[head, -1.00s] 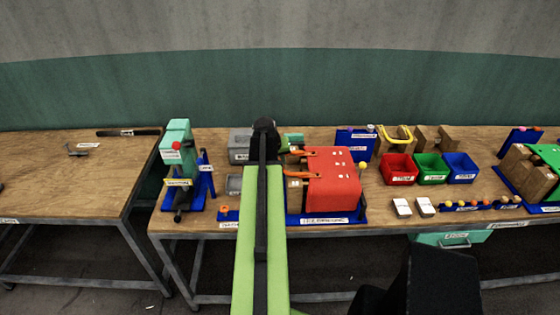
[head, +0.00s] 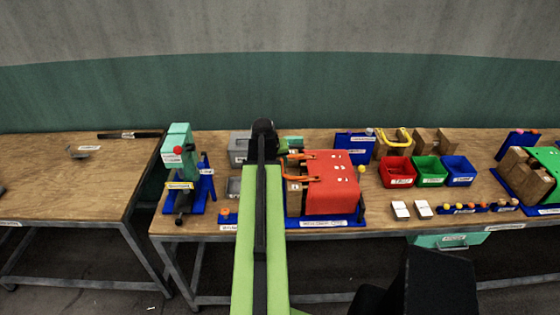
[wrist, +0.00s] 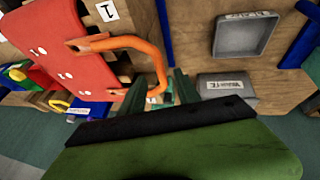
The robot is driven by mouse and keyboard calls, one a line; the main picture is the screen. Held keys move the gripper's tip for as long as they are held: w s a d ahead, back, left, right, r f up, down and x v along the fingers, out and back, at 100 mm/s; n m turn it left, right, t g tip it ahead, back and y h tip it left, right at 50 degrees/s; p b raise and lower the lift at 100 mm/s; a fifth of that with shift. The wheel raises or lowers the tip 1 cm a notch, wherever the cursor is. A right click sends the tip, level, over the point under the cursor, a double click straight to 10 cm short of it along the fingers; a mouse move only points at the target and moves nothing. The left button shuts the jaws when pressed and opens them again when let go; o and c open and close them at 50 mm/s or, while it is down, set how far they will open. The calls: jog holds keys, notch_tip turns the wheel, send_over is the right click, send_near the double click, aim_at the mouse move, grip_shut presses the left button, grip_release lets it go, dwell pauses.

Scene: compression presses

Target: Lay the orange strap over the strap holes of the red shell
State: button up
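The red shell (head: 330,185) sits on a blue base in the middle of the bench; it also shows at the left of the wrist view (wrist: 40,25). Several small white spots, perhaps the strap holes, mark its top. The orange strap (head: 299,179) stands out from the shell's left side in the head view. In the wrist view the strap (wrist: 155,58) is a bent loop, with both ends near the shell's edge. My gripper (wrist: 160,92) is at the loop's outer bend, its dark green fingers apart with the strap between them. Contact is unclear. My arm hides part of this in the head view.
Red (head: 398,171), green (head: 431,170) and blue (head: 459,171) bins stand right of the shell. A green press (head: 178,150) stands at the left. Grey trays (wrist: 246,36) lie near my gripper. A yellow strap (head: 404,138) is behind the bins.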

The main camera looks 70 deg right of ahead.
jog(key=p+v, duration=1.2)
jog(key=v, duration=0.3)
